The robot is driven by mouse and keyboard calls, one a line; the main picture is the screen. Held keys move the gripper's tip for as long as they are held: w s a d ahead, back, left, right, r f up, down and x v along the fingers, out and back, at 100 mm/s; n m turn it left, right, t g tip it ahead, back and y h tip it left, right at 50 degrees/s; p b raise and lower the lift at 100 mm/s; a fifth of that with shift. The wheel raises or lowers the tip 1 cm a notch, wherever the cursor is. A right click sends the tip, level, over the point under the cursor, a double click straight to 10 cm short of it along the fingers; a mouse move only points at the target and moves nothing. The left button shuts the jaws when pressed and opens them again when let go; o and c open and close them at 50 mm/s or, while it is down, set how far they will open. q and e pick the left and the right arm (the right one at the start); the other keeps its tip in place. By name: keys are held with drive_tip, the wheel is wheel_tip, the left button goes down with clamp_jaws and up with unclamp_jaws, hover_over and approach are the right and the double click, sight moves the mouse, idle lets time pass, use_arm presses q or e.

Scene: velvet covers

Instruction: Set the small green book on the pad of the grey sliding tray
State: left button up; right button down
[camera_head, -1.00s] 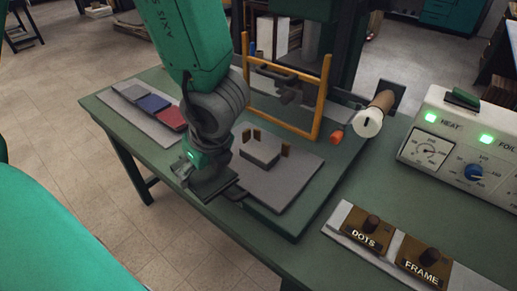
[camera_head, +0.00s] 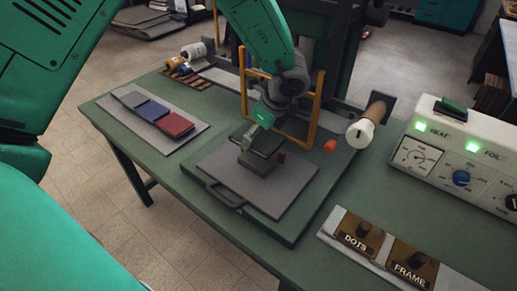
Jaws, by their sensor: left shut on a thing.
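My left gripper (camera_head: 261,123) is shut on the small green book (camera_head: 264,143), which is dark and looks about level. The book is over the raised grey pad (camera_head: 256,164) of the grey sliding tray (camera_head: 219,165) and hides most of the pad's top. I cannot tell whether the book touches the pad. A small brown stop (camera_head: 282,157) shows at the pad's right side; other stops are hidden. The tray has a dark handle (camera_head: 225,197) at its front. My right gripper is not in view.
A yellow frame (camera_head: 316,108) stands behind the pad. Grey, blue and red covers (camera_head: 152,111) lie on a board at the left. A control box (camera_head: 437,140) and the DOTS and FRAME blocks (camera_head: 361,237) are at the right. The front-left tabletop is clear.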

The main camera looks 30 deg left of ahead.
sight(255, 157)
use_arm(q)
drive_tip(key=f, duration=0.2)
drive_tip(key=shift+s+f, duration=0.2)
drive_tip(key=shift+f, duration=0.1)
wheel_tip(255, 157, down, 4)
drive_tip(key=shift+r, duration=0.1)
drive_tip(key=shift+w+d+f+p, duration=0.1)
drive_tip(key=shift+w+f+p, duration=0.05)
drive_tip(key=shift+f+p, duration=0.2)
drive_tip(key=o, duration=1.4)
drive_tip(key=shift+c, duration=0.2)
drive_tip(key=shift+r, duration=0.1)
drive_tip(key=v, duration=1.2)
drive_tip(key=shift+w, duration=0.1)
